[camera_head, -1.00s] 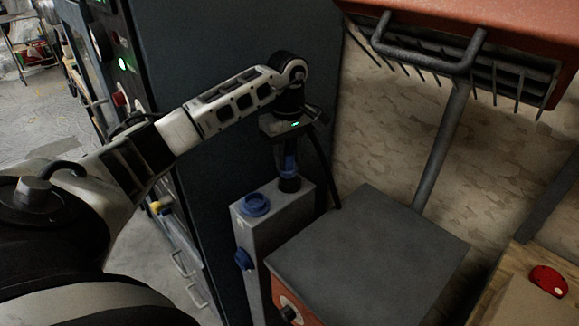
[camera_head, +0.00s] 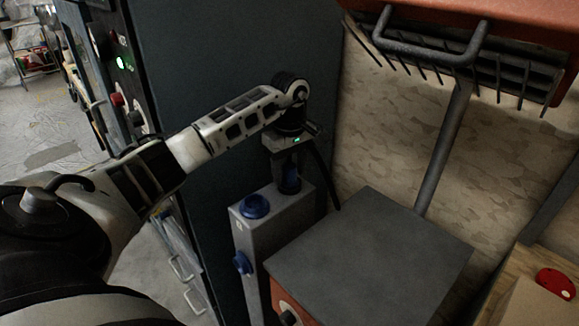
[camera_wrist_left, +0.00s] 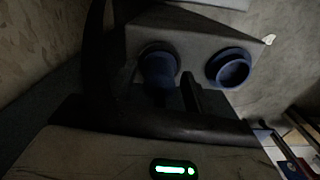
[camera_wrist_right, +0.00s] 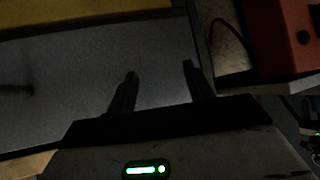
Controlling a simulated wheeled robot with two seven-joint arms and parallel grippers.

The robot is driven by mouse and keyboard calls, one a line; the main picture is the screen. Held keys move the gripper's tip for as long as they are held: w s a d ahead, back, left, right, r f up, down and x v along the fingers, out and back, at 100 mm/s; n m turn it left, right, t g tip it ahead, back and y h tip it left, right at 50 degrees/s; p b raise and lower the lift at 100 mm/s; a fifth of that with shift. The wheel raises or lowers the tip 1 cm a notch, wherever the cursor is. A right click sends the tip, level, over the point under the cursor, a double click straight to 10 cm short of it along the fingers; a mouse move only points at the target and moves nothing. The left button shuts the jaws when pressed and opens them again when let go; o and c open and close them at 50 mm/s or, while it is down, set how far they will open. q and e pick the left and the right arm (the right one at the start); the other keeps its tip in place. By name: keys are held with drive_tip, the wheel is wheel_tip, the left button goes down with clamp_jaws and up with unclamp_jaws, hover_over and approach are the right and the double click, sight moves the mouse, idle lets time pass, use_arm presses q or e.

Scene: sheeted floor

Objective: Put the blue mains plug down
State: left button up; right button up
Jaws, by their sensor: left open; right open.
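The blue mains plug (camera_head: 290,184) stands upright at the rear of the top of a grey socket box (camera_head: 264,230). In the left wrist view the plug (camera_wrist_left: 158,68) sits over the box top beside an open blue socket (camera_wrist_left: 230,67). My left gripper (camera_head: 290,167) is directly above the plug, open, with its fingers around or beside its upper part; contact cannot be told. The plug's lower end is hard to make out. My right gripper (camera_wrist_right: 160,74) is open and empty over a dark grey surface, and is out of the head view.
A free blue socket (camera_head: 255,206) is on the box top and another blue fitting (camera_head: 242,262) on its side. A grey-topped orange cabinet (camera_head: 370,255) stands to the right, a dark tall cabinet (camera_head: 215,70) behind. An orange unit with a bar handle (camera_head: 430,55) overhangs at upper right.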

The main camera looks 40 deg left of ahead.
use_arm(q)
drive_tip(key=shift+r+b, duration=0.35)
drive_tip(key=shift+r, duration=5.65)
